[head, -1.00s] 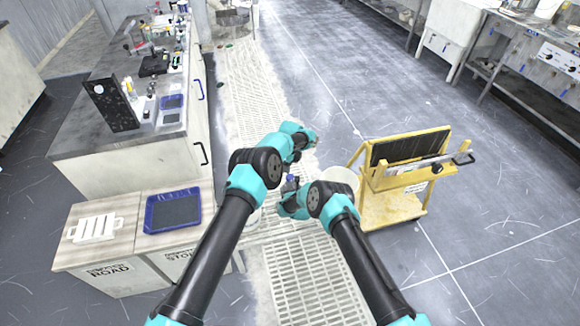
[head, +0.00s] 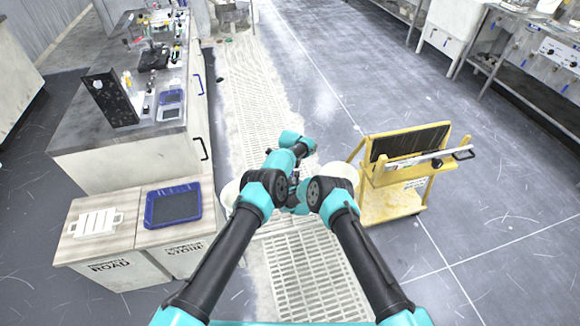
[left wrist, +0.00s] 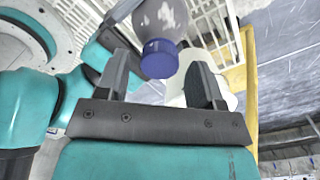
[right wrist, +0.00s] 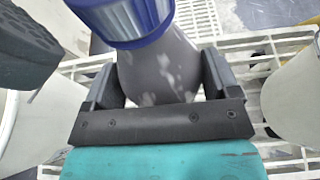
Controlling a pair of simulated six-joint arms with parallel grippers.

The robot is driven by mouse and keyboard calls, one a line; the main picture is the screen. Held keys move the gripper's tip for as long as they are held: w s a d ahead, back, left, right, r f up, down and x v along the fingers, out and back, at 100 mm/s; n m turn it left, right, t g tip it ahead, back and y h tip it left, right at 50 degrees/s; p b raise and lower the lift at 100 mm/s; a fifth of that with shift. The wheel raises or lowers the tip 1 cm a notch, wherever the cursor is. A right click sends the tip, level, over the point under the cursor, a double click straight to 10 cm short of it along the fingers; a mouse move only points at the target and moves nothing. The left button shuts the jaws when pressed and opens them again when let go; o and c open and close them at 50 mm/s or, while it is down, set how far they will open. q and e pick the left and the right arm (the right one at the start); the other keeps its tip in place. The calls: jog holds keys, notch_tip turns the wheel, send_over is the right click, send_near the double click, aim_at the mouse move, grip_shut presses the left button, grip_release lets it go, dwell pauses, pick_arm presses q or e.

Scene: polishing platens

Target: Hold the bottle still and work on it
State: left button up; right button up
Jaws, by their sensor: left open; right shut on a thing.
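The bottle has a grey body (right wrist: 165,75) and a blue cap (right wrist: 130,22). My right gripper (right wrist: 158,85) is shut on the grey body below the cap. The blue cap (left wrist: 159,58) also shows in the left wrist view, with the mottled grey body (left wrist: 160,18) beyond it. My left gripper (left wrist: 163,82) is open, its two fingers on either side of the cap's line in that view; I cannot tell whether they touch it. A dark finger of the left gripper shows at the upper left of the right wrist view. In the head view my arms hide the bottle.
A yellow cart (head: 393,202) stands to the right. White round containers stand beside the arms, one on the right (head: 340,172). Low cabinets on the left carry a blue tray (head: 174,206) and a white rack (head: 97,222). The grated floor strip (head: 300,270) is clear in front.

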pick_arm(q)
jog(key=shift+f, duration=0.45)
jog(key=c, duration=1)
jog(key=shift+o, duration=0.2)
jog(key=shift+n, duration=1.7)
jog(key=o, duration=1)
